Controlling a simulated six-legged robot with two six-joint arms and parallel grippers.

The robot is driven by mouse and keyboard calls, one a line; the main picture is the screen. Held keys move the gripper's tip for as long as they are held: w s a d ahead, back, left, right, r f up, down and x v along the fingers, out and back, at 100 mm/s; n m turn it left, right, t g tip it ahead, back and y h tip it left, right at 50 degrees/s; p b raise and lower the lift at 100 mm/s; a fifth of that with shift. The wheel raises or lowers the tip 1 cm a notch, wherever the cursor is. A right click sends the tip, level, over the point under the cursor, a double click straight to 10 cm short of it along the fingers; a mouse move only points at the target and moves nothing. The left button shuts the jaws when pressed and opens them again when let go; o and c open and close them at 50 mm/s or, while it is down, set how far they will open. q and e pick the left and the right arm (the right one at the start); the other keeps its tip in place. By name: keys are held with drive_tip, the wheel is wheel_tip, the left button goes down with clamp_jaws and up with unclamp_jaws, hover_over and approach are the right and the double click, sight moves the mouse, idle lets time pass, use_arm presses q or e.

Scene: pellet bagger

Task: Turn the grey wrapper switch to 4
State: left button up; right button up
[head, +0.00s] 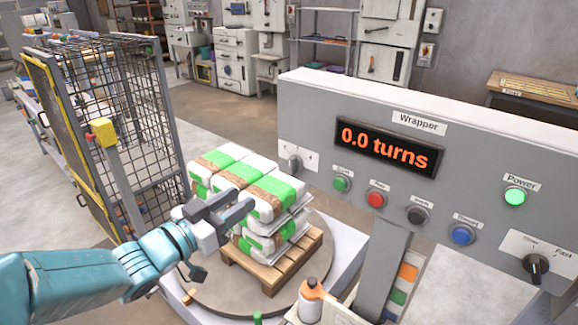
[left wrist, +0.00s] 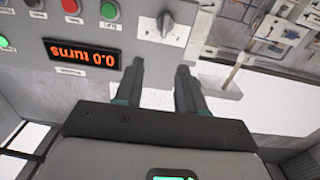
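The wrapper panel (head: 300,110) carries a display (head: 388,147) reading "0.0 turns". A grey rotary switch (head: 293,163) sits on a white plate at the panel's left end. The switch shows upside down in the left wrist view (left wrist: 166,24), beyond my fingertips; its markings are too small to read. My left gripper (head: 240,203) is in front of the stacked bags, lower left of the switch and apart from it. In the left wrist view my left gripper (left wrist: 160,68) has its two fingers parted with nothing between them. My right gripper is not in view.
Green (head: 341,184), red (head: 376,199), black (head: 417,215) and blue (head: 461,234) buttons line the panel. A black slow/fast knob (head: 535,265) and a lit green power lamp (head: 515,196) are at right. Bags (head: 240,180) stand on a pallet (head: 270,265); a mesh cage (head: 125,130) is left.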

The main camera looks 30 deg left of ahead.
sight(290, 163)
use_arm(q)
drive_tip(key=w, duration=0.5)
drive_tip(key=w+p, duration=0.1)
drive_tip(key=w, duration=0.4)
drive_tip(key=w+p, duration=0.1)
drive_tip(key=w, duration=0.4)
drive_tip(key=shift+d, duration=0.3)
drive_tip(key=shift+w, duration=0.2)
drive_tip(key=shift+w+d, duration=0.1)
drive_tip(key=shift+w, duration=0.25)
drive_tip(key=shift+s, duration=0.1)
clamp_jaws()
